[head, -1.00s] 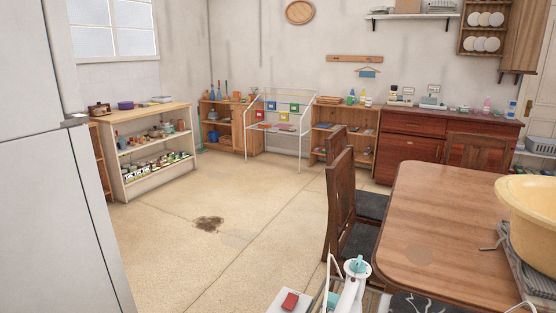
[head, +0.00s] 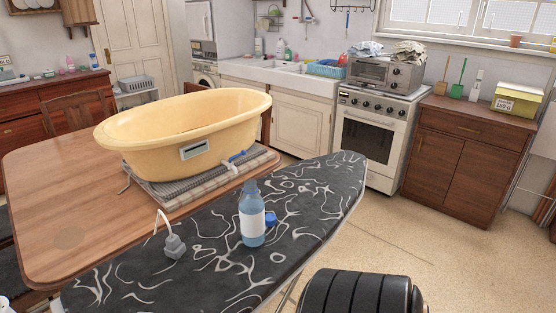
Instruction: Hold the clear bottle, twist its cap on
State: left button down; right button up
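The clear bottle (head: 252,218) stands upright on the black-and-white patterned ironing board (head: 310,196), with bluish contents and a white label. Its neck at the top appears uncapped. A small blue cap (head: 271,218) lies on the board just right of the bottle, partly behind it; I cannot tell if they touch.
A grey plug-like item (head: 175,246) with a white cord is on the board, left of the bottle. Behind, a yellow basin (head: 185,130) rests on folded cloths on the wooden table (head: 50,190). The board's right end is clear. A stove (head: 372,140) stands beyond.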

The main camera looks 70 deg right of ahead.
aim_at(251, 206)
jog(key=z, duration=1.9)
